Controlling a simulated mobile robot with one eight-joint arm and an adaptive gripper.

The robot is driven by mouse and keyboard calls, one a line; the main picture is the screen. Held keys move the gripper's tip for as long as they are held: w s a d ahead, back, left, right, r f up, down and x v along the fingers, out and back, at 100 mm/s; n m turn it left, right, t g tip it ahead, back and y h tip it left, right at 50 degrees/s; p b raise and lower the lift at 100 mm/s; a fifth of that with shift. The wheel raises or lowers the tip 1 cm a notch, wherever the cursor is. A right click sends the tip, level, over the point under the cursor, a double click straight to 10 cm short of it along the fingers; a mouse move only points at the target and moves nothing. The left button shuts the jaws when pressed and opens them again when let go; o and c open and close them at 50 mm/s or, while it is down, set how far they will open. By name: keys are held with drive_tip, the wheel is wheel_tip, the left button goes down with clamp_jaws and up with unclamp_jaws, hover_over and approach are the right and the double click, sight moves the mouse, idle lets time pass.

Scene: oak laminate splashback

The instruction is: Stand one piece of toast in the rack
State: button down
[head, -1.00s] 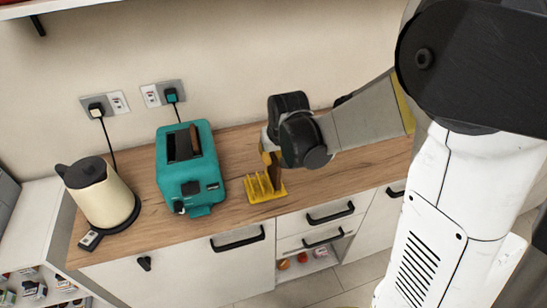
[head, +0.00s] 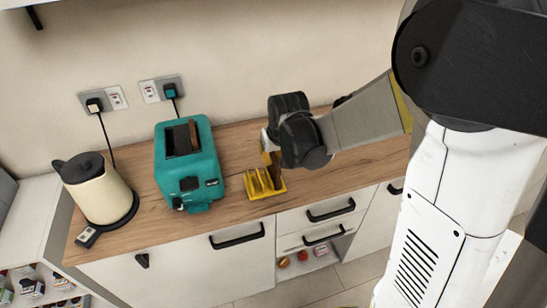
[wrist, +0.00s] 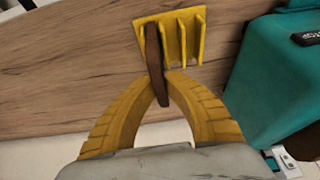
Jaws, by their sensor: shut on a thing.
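My gripper (wrist: 158,80) is shut on a dark brown piece of toast (wrist: 155,62), held edge-on between its yellow fingertips. The yellow toast rack (wrist: 182,45) stands on the wooden counter, with several upright dividers. In the wrist view the toast overlaps the rack's left end beside a divider; I cannot tell whether it rests on the rack's base. In the head view my gripper (head: 269,155) is over the right end of the rack (head: 262,192), and the toast (head: 277,169) shows upright there, partly hidden by the fingers.
The teal toaster (head: 205,165) stands left of the rack, with a gap between them; it also shows in the wrist view (wrist: 265,85). A cream kettle (head: 98,195) stands farther left. The wooden counter (head: 345,168) is clear to the right, below my arm.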

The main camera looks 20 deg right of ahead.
drive_tip(key=c, duration=1.5)
unclamp_jaws()
drive_tip(key=shift+o, duration=0.2)
drive_tip(key=shift+r, duration=0.15)
drive_tip(key=shift+r+p, duration=2.7)
drive_tip(key=shift+r, duration=0.7)
